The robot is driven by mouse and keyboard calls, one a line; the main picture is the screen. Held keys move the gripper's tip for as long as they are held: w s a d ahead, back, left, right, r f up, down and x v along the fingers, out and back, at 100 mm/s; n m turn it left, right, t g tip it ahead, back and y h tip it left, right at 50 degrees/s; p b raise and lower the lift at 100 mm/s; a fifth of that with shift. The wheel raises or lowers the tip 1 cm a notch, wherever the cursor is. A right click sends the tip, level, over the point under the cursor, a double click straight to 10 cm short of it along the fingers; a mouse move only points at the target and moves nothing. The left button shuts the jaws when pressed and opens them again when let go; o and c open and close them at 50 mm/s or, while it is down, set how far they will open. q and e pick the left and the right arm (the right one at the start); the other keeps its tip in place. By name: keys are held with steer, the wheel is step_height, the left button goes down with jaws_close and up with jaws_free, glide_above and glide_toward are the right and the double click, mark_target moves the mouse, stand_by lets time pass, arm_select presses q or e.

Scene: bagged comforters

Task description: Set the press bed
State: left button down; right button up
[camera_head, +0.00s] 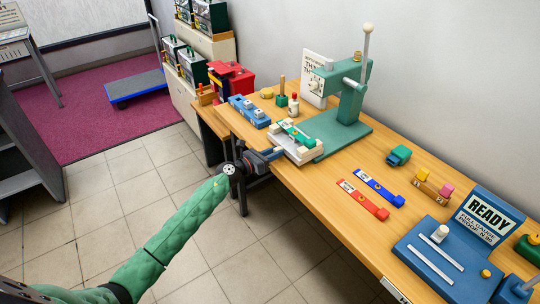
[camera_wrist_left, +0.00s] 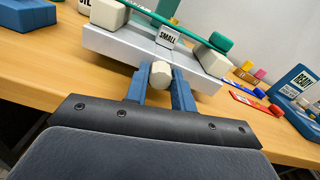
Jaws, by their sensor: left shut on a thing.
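A green press (camera_head: 345,110) with a pale lever and knob stands on the wooden table against the wall. Its pale grey bed (camera_head: 298,152) sits at the table's front edge, with cream blocks and a green bar on top. My left gripper (camera_head: 272,154) is at the bed's front. Its blue fingers are shut on a cream knob (camera_wrist_left: 161,76) on the bed's near side. My right gripper is not in view.
A red bar (camera_head: 362,200) and a blue bar (camera_head: 379,187) lie right of the press. A blue READY gauge stand (camera_head: 450,262) is at the near right. A blue block (camera_head: 249,111) and a red box (camera_head: 231,81) are at the far left. The floor before the table is clear.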

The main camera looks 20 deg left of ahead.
arm_select(q)
steer(key=shift+x, duration=0.95)
steer(key=shift+w, duration=0.1)
steer(key=c, duration=1.2)
jaws_free()
steer(key=shift+o, duration=0.2)
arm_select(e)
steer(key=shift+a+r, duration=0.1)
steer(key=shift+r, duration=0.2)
arm_select(q)
steer(key=shift+a, duration=0.1)
steer(key=b+v, duration=0.2)
steer(key=v, duration=0.5)
steer(key=shift+s+b, duration=0.35)
steer(key=shift+s, duration=0.05)
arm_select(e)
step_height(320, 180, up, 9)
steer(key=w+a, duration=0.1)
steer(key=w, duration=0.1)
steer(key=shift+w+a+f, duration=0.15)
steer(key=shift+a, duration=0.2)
